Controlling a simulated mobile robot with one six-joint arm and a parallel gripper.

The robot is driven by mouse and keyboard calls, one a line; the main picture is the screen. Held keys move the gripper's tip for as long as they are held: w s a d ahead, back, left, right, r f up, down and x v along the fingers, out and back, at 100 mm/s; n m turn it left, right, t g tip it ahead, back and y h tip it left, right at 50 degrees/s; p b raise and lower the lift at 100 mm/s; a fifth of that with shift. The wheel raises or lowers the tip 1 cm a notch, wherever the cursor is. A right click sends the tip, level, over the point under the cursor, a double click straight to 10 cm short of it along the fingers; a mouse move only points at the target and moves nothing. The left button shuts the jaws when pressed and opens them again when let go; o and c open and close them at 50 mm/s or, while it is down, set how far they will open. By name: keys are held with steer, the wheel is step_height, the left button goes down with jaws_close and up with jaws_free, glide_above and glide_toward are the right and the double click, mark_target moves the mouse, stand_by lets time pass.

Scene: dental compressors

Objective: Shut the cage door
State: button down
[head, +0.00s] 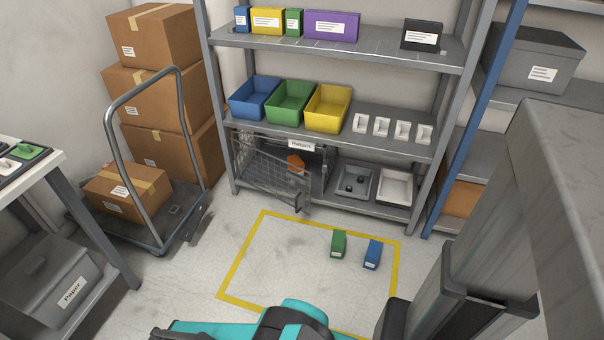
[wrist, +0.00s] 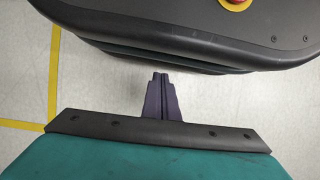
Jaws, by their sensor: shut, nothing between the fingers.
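The cage (head: 318,163) is on the lowest shelf level of the rack, under a white label that seems to read "Returns". Its grey wire-mesh door (head: 268,178) stands open, swung out from the left side over the floor in front of the shelf. An orange object (head: 296,162) shows inside the cage, partly behind the mesh. My gripper (wrist: 160,76) is shut and empty in the wrist view, above pale floor and beside my own dark base. The fingers are not visible in the head view, and the wrist view shows no cage door.
A green box (head: 338,244) and a blue box (head: 373,254) stand inside a yellow floor outline (head: 248,231). A cart (head: 158,225) with cartons is at left. Floor directly before the door looks clear.

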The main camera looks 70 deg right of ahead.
steer(key=w+d+r+n+t+h+b, duration=0.15)
steer(key=w+d+n, duration=0.25)
steer(key=w+d, duration=0.9)
steer(key=w+d+r+n+t+h+b, duration=0.1)
steer(key=d+r+n, duration=0.15)
steer(key=d, duration=0.75)
steer(key=w+d+r+n+t+h+b, duration=0.1)
steer(key=w+d+r, duration=0.15)
steer(key=d, duration=0.65)
steer(key=s+d+r+n+h+b, duration=0.1)
steer(key=s+d+r+n, duration=0.1)
steer(key=s+d+r, duration=0.2)
steer(key=s+d+r+n+g+h+b, duration=0.1)
steer(key=s+d+r, duration=0.4)
steer(key=d, duration=1.5)
steer(key=s+d+r+n+h+b, duration=0.1)
steer(key=s+d+r+n+h, duration=0.2)
steer(key=d+r, duration=0.8)
steer(key=shift+s+d+r+n, duration=0.35)
steer(key=shift+s+d+n, duration=0.35)
steer(key=shift+s, duration=0.3)
steer(key=shift+f+h, duration=0.1)
steer(key=shift+h, duration=0.15)
